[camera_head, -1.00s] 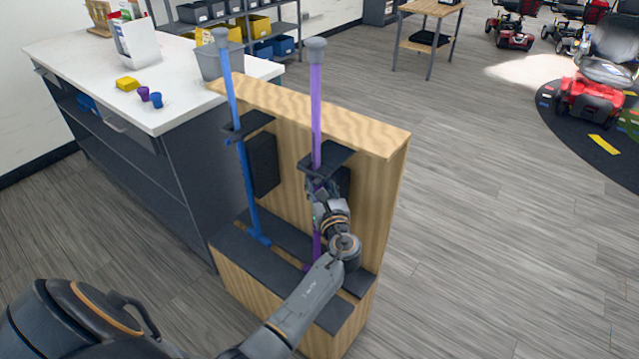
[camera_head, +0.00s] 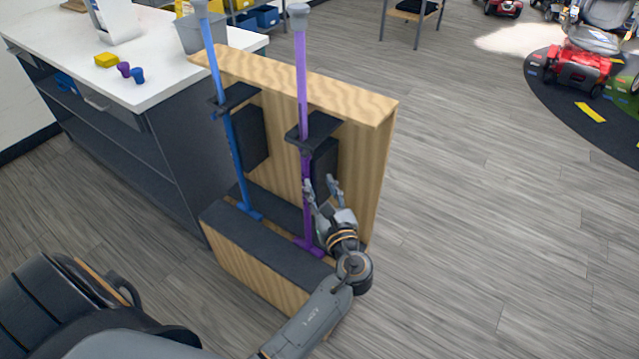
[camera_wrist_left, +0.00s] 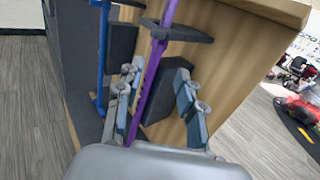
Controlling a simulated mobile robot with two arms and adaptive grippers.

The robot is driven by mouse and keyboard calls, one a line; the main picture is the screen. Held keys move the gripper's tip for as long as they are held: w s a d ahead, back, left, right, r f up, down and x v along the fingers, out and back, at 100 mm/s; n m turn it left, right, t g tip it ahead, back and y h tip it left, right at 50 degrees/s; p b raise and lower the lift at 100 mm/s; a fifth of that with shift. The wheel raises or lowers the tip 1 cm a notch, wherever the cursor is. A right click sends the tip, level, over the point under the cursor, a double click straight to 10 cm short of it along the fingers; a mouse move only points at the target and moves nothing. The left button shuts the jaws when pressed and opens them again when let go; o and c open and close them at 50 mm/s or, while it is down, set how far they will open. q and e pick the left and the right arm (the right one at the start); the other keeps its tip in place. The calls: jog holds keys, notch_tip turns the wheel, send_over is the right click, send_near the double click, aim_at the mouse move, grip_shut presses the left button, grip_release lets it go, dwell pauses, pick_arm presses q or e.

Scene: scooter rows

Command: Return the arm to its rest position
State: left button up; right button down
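My left gripper (camera_head: 322,190) is open in front of the wooden rack, beside the purple cane (camera_head: 304,170). In the left wrist view the gripper (camera_wrist_left: 155,100) has its fingers spread wide, and the purple cane (camera_wrist_left: 153,80) shows between them, beyond or between the tips; I cannot tell which. The purple cane stands upright in a black holder (camera_head: 314,127) of the rack, its foot on the lower black ledge. The blue cane (camera_head: 224,120) stands upright in the holder to its left. My right gripper is not in view.
The wooden rack (camera_head: 345,97) stands against the end of a white-topped counter (camera_head: 60,35). A yellow block (camera_head: 107,61), a purple cup (camera_head: 124,69) and a blue cup (camera_head: 138,76) lie on the counter. A red scooter (camera_head: 570,68) is far right. The floor right of the rack is clear.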

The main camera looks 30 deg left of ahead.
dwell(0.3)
pick_arm(q)
jog(key=s+d+f+n+g+h, duration=0.1)
jog(key=s+d+f+h, duration=0.15)
jog(key=f, duration=0.85)
jog(key=s+d+f+n+g+h, duration=0.1)
jog(key=f+n+h, duration=0.15)
jog(key=f, duration=0.75)
jog(key=s+d+f+n+g+h, duration=0.1)
jog(key=s+f+n+g+h, duration=0.1)
jog(key=s+f, duration=0.45)
jog(key=s+d+f+n+g+h, duration=0.15)
jog(key=s+f, duration=0.25)
jog(key=f, duration=0.6)
jog(key=s+f+n+g+h, duration=0.1)
jog(key=s+f+n, duration=0.4)
jog(key=s, duration=0.5)
jog(key=s+a+f+n+g+h, duration=0.1)
jog(key=s+f+n, duration=0.4)
jog(key=s, duration=0.5)
jog(key=s+a+f+n+g+h, duration=0.1)
jog(key=s+f+n+g+h, duration=0.1)
jog(key=s+f+n+g, duration=0.2)
jog(key=s+n, duration=0.3)
jog(key=s, duration=0.4)
jog(key=shift+f, duration=0.4)
